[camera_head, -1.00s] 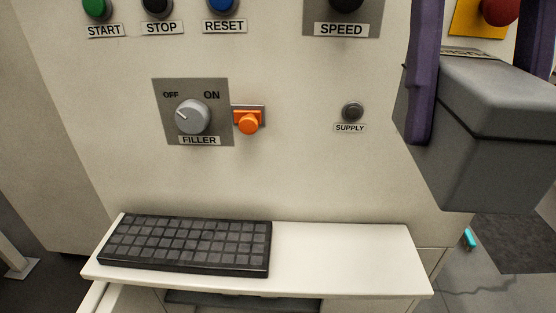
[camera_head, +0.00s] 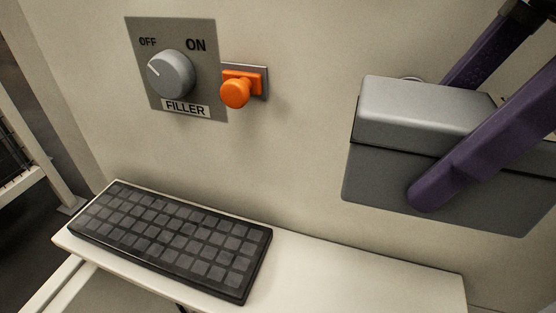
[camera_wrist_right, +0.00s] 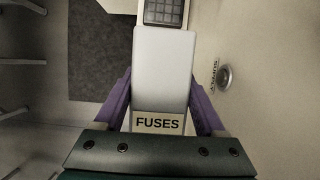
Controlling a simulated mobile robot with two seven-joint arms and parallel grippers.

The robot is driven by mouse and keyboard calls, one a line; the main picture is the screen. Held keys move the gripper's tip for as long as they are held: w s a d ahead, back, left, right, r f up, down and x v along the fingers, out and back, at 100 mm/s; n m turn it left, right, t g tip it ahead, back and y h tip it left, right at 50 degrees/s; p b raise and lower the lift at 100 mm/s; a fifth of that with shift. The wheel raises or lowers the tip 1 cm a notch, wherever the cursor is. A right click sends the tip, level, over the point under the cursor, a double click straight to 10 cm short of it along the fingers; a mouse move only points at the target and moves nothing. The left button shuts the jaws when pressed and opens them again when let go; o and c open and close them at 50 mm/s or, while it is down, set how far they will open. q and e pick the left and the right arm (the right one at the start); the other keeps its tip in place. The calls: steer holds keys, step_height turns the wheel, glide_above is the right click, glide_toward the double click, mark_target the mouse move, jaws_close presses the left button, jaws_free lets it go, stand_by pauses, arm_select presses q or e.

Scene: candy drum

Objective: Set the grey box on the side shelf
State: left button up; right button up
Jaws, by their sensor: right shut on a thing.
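The grey box (camera_head: 400,170) has a lid seam and hangs in the air at the right of the head view. My right gripper (camera_head: 432,145) has purple fingers and is shut on the box, one finger across its near face. The other finger is partly hidden behind the box. In the right wrist view the box (camera_wrist_right: 163,70) sits between both fingers and bears a "FUSES" label. The side shelf (camera_head: 345,275) is a white ledge below and to the left of the box, and the box is apart from it. My left gripper is not in view.
A black keyboard (camera_head: 170,238) covers the left part of the shelf; the right part is bare. The panel wall stands right behind the shelf.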

step_height(320, 180, down, 20)
steer(key=shift+s+b, duration=0.15)
steer(key=shift+b, duration=0.3)
steer(key=o, duration=1.6)
steer(key=shift+c, duration=0.2)
steer(key=v, duration=1.2)
